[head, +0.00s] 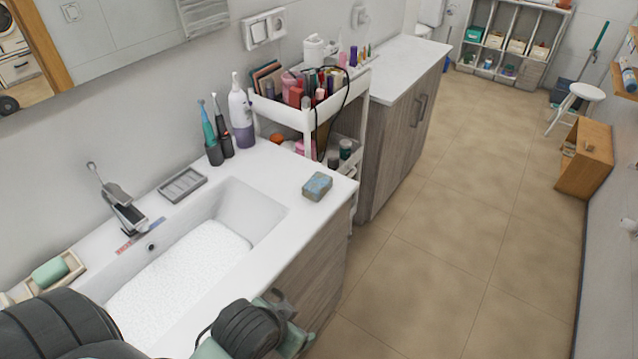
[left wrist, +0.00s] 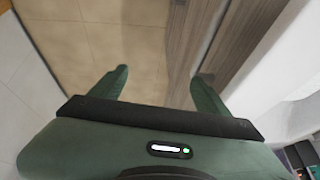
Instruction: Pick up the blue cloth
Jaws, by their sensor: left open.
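My left gripper (head: 284,305) is low in the head view, by the front edge of the sink cabinet, below and apart from the blue piece. In the left wrist view its two green fingers (left wrist: 160,76) are spread with nothing between them. The blue piece does not show in that view. My right gripper is not in view.
The sink basin (head: 180,275) is left of the blue piece. A white cart (head: 295,115) full of cosmetics stands behind it. A soap dish (head: 182,184) and toothbrushes stand along the wall.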

